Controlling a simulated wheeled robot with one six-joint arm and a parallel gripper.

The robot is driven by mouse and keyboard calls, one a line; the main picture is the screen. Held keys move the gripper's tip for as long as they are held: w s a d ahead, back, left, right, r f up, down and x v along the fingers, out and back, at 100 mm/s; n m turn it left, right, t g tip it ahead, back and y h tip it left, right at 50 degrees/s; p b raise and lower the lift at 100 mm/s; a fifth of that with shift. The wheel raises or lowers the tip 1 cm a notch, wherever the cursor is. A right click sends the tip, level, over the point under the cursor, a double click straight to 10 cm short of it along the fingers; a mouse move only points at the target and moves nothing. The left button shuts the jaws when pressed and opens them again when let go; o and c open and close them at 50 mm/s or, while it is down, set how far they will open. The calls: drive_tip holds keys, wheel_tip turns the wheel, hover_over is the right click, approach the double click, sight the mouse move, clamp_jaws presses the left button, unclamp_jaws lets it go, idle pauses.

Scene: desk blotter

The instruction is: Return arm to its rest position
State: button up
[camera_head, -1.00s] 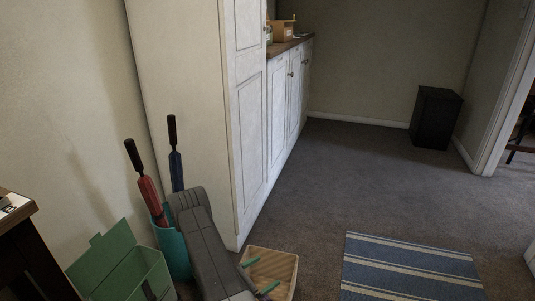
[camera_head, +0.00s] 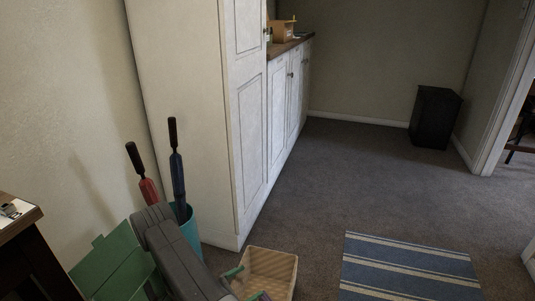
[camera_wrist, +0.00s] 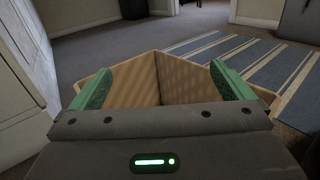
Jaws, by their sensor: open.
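My gripper (camera_wrist: 160,88) is open, with its two green fingers spread wide and nothing between them. In the wrist view an open tan box (camera_wrist: 182,75) lies just beyond the fingers, and its inside walls show. In the head view my grey arm runs along the bottom left, and the green fingers of my gripper (camera_head: 246,285) show at the left edge of the same tan box (camera_head: 284,266). The bottom of the box is partly cut off by the picture edge.
A teal bin (camera_head: 191,226) holds umbrella-like items, red (camera_head: 149,191) and blue (camera_head: 177,174). A green box (camera_head: 112,262) stands left of my arm. A tall white cabinet (camera_head: 187,110) is behind. A striped rug (camera_head: 408,268) and open carpet lie right.

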drive_tip(key=p+v, duration=0.2)
drive_tip(key=v, duration=0.5)
drive_tip(key=b+x, duration=0.4)
drive_tip(key=x, duration=1)
drive_tip(key=w+r+n+t+y+p, duration=0.2)
drive_tip(key=w+r+p, duration=0.1)
drive_tip(key=r+p, duration=1.2)
drive_tip(key=w+d+r+n+t+y+p, duration=0.1)
drive_tip(key=w+r+n+t+y+p, duration=0.1)
drive_tip(key=r+p, duration=1.2)
drive_tip(key=shift+w+d+r+t+y+p, duration=0.3)
drive_tip(key=shift+w+r+y, duration=0.4)
drive_tip(key=shift+r, duration=6.2)
drive_tip(key=shift+w, duration=0.1)
